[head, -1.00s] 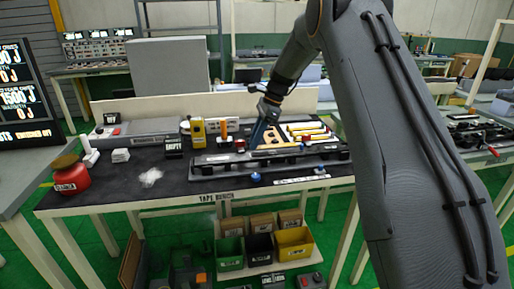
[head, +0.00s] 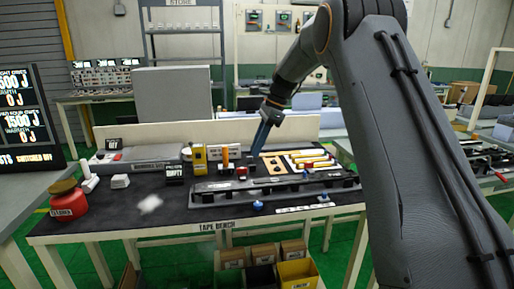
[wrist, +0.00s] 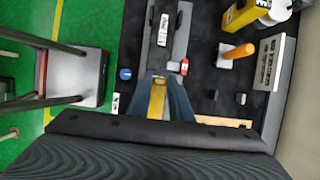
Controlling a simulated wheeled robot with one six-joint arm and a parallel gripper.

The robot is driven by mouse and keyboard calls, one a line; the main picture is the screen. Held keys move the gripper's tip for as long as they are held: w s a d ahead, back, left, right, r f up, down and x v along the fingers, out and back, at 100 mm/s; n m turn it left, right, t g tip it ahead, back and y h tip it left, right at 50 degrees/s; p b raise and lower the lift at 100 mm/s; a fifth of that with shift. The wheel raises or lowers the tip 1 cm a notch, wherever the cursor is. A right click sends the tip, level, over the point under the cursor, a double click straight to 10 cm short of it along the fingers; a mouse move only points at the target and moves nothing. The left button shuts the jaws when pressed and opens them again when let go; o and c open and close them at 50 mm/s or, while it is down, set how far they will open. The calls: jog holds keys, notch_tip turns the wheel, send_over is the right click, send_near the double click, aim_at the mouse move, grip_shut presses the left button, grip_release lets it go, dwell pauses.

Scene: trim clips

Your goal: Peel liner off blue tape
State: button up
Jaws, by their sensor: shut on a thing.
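My gripper (head: 257,148) has blue fingers and points down above the back middle of the bench. In the wrist view its fingers (wrist: 158,80) are shut on a flat yellow strip (wrist: 157,102), seen between them. I cannot tell whether a liner or blue tape is part of this strip. A long grey trim part (head: 270,189) with black clips lies in front of the gripper. Blue knobs (head: 257,205) sit at its front edge; one also shows in the wrist view (wrist: 125,74). No blue tape can be clearly made out.
A wooden board (head: 273,167) with holes and a rack of coloured strips (head: 310,158) lie right of the gripper. A red jar (head: 68,205) stands at the left corner.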

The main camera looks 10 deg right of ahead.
jog(key=shift+r+p, duration=2.45)
jog(key=shift+r, duration=0.5)
